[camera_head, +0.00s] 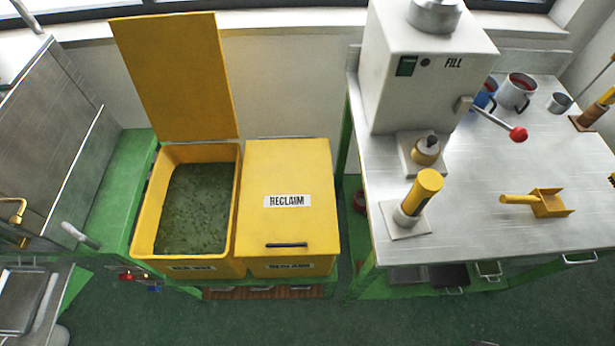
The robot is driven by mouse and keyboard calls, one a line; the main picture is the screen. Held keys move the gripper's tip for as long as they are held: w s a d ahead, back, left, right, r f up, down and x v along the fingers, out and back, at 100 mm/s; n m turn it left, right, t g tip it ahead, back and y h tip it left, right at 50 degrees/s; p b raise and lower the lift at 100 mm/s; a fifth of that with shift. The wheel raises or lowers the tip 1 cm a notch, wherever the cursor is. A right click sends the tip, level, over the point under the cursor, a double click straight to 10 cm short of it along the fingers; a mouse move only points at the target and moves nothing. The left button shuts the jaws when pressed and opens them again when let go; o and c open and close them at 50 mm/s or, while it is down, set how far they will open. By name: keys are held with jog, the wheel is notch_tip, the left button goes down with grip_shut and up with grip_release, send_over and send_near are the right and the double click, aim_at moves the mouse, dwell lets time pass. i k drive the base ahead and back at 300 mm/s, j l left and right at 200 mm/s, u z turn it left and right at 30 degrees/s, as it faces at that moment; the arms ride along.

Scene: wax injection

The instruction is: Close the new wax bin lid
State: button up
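An open yellow bin (143,222) stands left of the middle in the head view, full of dark green wax pieces (195,208). Its front label (193,267) is too foreshortened to read clearly. Its yellow lid (178,75) stands raised, hinged at the back edge and leaning up near the wall. A second yellow bin stands directly to its right; its lid (287,222) is shut and reads RECLAIM, with a dark handle (286,245) near the front. My gripper is not in view.
Right of the bins, a steel table (455,205) carries a white FILL machine (420,80) with a red-knobbed lever, a yellow scoop (545,202) and mugs. A steel sink unit (50,125) stands left. Green floor (385,325) is clear in front.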

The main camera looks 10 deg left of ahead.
aim_at(175, 63)
jog(key=i+u, duration=0.1)
jog(key=u, duration=0.35)
jog(key=i+u, duration=0.1)
jog(key=u, duration=0.4)
jog(key=i+l+u, duration=0.1)
jog(key=u, duration=0.35)
jog(key=i+l, duration=0.1)
jog(key=i+u, duration=0.05)
